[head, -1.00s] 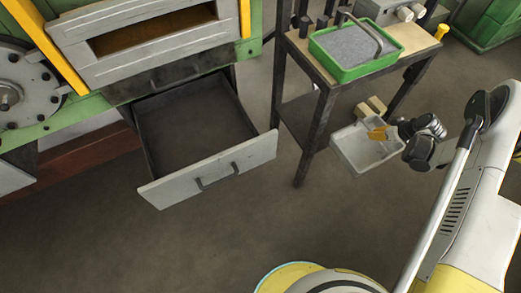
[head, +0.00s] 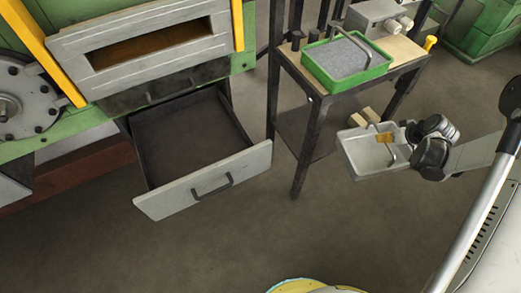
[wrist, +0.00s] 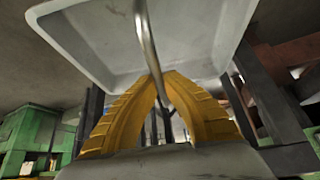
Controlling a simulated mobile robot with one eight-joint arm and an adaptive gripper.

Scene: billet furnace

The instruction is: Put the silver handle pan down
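The silver handle pan is a light grey, shallow rectangular pan (head: 362,158) with a thin metal handle arching over it. In the wrist view the yellow fingers (wrist: 158,82) close together on the silver handle, and the pan (wrist: 100,40) fills the top of the picture. The pan's underside is hidden in the head view.
An open drawer (head: 205,182) juts out below the furnace. The floor (head: 250,235) in front is clear.

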